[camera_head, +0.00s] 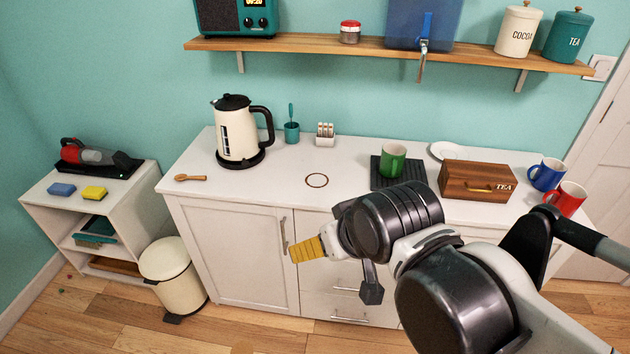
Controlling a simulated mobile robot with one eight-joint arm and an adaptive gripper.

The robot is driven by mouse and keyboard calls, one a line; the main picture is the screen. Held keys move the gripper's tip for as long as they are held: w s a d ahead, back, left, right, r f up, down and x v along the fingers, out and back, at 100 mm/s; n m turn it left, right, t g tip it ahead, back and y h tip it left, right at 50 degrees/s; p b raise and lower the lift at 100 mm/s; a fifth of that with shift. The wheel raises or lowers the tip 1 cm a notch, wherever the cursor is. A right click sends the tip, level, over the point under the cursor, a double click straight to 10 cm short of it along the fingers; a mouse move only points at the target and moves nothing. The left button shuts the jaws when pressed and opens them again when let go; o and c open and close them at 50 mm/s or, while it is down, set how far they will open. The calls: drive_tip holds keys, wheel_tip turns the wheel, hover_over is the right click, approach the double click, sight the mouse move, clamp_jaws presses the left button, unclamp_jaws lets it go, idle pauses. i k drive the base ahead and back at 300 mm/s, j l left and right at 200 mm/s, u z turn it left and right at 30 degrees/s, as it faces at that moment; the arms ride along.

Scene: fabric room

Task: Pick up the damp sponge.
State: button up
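Two sponges lie side by side on top of the low white shelf unit at the far left: a blue sponge (62,189) and a yellow sponge (94,193). I cannot tell from this view which one is damp. My gripper (316,258) is at the end of my dark arm, in front of the white cabinet, well to the right of both sponges and apart from them. A yellow ribbed part shows at its tip. The view does not show clearly whether its fingers are apart or together, and I see nothing held.
A red and black handheld vacuum (90,154) sits on a dark base behind the sponges. A cream pedal bin (173,273) stands between shelf unit and cabinet. A kettle (237,131) and wooden spoon (194,178) are on the counter's left.

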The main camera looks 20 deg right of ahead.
sight(96, 194)
drive_tip(key=i+j+u, duration=0.15)
drive_tip(key=i+j, duration=0.2)
drive_tip(key=i+j+u, duration=0.2)
drive_tip(key=i, duration=0.4)
drive_tip(key=i+j+u, duration=0.15)
drive_tip(key=i+j, duration=0.2)
drive_tip(key=i, duration=0.15)
drive_tip(key=i+j+u, duration=0.15)
drive_tip(key=i, duration=0.4)
drive_tip(key=i+j+u, duration=0.2)
drive_tip(key=i, duration=0.3)
drive_tip(key=l, duration=0.1)
